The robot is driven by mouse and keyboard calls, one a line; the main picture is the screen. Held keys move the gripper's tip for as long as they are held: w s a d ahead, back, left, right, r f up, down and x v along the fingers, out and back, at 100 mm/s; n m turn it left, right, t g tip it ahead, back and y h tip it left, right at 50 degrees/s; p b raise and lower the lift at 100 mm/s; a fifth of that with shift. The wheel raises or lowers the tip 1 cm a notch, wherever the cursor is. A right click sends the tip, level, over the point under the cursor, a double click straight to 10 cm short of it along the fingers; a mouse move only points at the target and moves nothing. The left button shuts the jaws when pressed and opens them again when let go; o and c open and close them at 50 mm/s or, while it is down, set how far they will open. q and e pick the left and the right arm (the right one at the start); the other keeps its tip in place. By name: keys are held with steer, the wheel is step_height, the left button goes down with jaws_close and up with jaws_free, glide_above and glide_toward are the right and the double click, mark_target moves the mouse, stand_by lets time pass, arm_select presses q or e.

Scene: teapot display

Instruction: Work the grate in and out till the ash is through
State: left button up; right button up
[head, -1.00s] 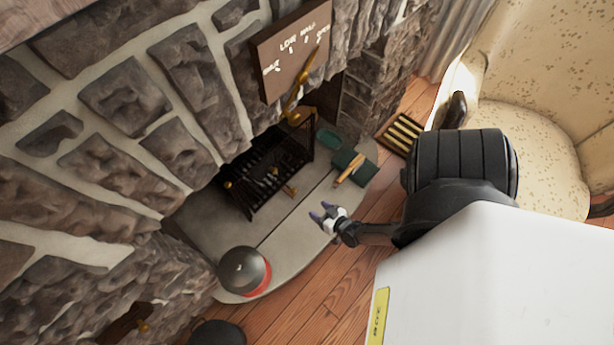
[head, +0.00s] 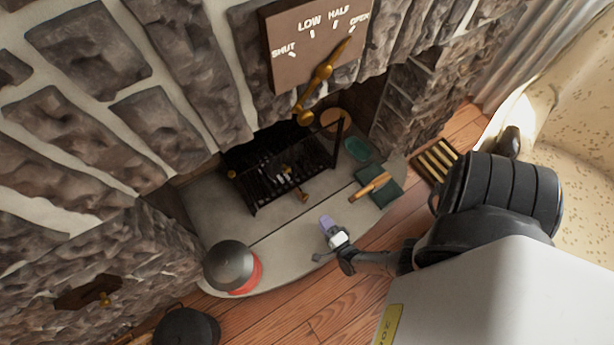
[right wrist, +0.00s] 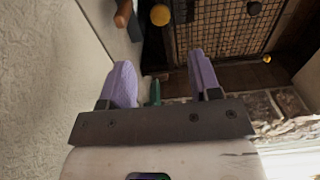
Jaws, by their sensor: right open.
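The black barred grate (head: 280,168) stands in the fireplace opening in the head view, with a brass knob (head: 303,196) on a rod at its front. Dark and pale bits, too small to tell apart, lie behind its bars. My right gripper (head: 327,221) is over the front of the hearth slab, apart from the grate and knob. In the right wrist view its two purple fingers (right wrist: 162,78) are open with nothing held between them. That view also shows a dark mesh front (right wrist: 222,28) and a round brass knob (right wrist: 160,15) beyond the fingers. My left gripper is out of view.
A damper plate (head: 285,66) has a brass lever (head: 320,80) at OPEN. A dark green item (head: 383,190) with a wooden handle (head: 369,187) lies on the hearth's right; a grey-and-red pot (head: 233,268) stands at its left. A slatted floor vent (head: 434,160) and an armchair (head: 575,120) are right.

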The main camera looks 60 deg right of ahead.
mark_target(306, 198)
steer(key=b+x, duration=0.2)
steer(key=x, duration=1)
steer(key=shift+w+d+b, duration=0.1)
steer(key=shift+w+b, duration=0.25)
steer(key=shift+w, duration=0.1)
steer(key=shift+c, duration=0.2)
steer(key=c, duration=0.4)
jaws_close()
